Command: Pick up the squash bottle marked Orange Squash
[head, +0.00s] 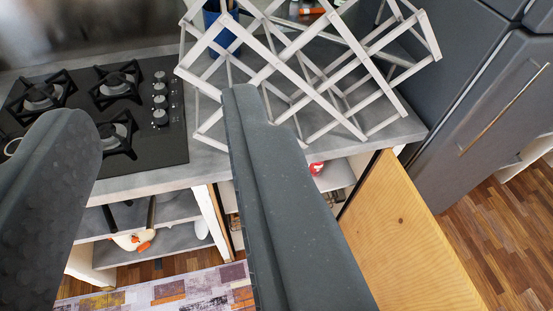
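My gripper (157,110) is open, with its two dark grey fingers wide apart and nothing between them. It is above and in front of the counter. I cannot make out a bottle marked Orange Squash. A blue object (220,32) stands on the counter behind a white lattice rack (300,62), which partly hides it. A small orange-red item (306,10) shows at the top edge, also behind the rack's bars. No label is readable on either one.
A black gas hob (150,150) is set in the grey counter (212,165) at left. Below are open shelves (180,208) with small items. A wooden door panel (405,235) stands out at right, near a dark grey fridge (480,110). A patterned rug (200,290) lies on the floor.

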